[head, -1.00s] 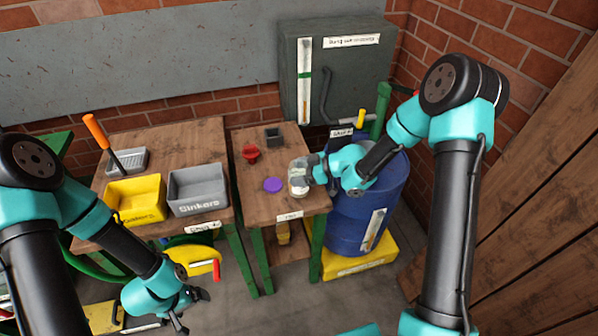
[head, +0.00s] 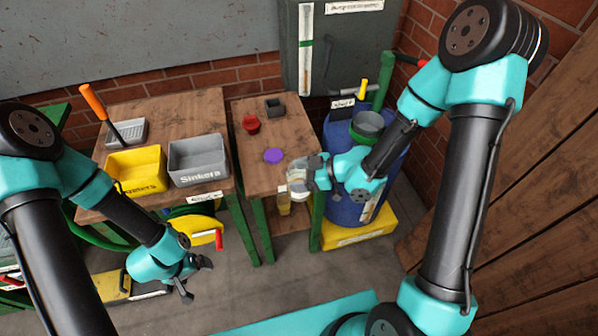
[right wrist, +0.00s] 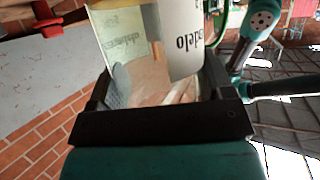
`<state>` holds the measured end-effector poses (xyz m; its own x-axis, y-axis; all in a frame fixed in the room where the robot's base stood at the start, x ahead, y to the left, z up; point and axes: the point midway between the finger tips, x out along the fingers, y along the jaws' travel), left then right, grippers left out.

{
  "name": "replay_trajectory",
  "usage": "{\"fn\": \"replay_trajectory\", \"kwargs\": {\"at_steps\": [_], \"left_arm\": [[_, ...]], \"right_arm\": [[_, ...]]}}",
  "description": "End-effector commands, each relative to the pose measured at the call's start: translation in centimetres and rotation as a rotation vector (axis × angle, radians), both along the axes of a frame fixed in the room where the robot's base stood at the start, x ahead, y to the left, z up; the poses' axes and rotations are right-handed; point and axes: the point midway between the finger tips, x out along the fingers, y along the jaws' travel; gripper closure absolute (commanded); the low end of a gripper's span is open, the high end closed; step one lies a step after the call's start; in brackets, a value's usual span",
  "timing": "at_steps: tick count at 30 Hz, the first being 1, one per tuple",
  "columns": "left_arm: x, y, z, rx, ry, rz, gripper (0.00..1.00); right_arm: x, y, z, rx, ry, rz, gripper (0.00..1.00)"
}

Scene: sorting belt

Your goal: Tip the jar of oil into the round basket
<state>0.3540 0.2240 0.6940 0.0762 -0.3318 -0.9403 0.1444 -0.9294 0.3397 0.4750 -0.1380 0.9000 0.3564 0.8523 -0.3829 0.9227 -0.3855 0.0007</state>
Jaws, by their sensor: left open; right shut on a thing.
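My right gripper (head: 312,174) is shut on a clear jar (head: 297,190) with a pale label, held near the front right corner of the small wooden table. In the right wrist view the jar (right wrist: 182,40) sits between the fingers, with part of its label legible as "delo". I cannot tell its tilt or how much is in it. A round grey-green vessel (head: 368,124), which looks like the round basket, sits on top of the blue drum, partly behind my right arm. My left gripper (head: 194,278) is open and empty, low at the left in front of the tables.
A purple disc (head: 273,155), a red piece (head: 252,124) and a dark square cup (head: 274,107) are on the small table. Yellow (head: 137,173) and grey (head: 198,162) bins stand on the left table. The blue drum (head: 347,207) stands right of the small table.

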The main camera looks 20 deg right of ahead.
Motion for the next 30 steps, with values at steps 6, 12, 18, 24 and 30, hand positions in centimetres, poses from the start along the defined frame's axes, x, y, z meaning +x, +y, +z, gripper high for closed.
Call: {"fn": "replay_trajectory", "kwargs": {"at_steps": [6,12,18,24,30], "left_arm": [[0.0,0.0,0.0,0.000,0.000,0.000,0.06],[0.0,0.0,0.0,0.000,0.000,0.000,0.06],[0.0,0.0,0.0,0.000,0.000,0.000,0.06],[0.0,0.0,0.0,0.000,0.000,0.000,0.06],[0.0,0.0,0.0,0.000,0.000,0.000,0.06]], "right_arm": [[0.0,0.0,0.0,0.001,0.000,0.000,0.76],[0.0,0.0,0.0,0.001,0.000,0.000,0.76],[0.6,-0.2,0.1,-0.003,-0.003,-0.024,0.76],[2.9,-1.1,0.6,-0.016,-0.011,-0.133,0.76],[6.2,-2.6,1.7,-0.029,-0.021,-0.310,0.76]]}}
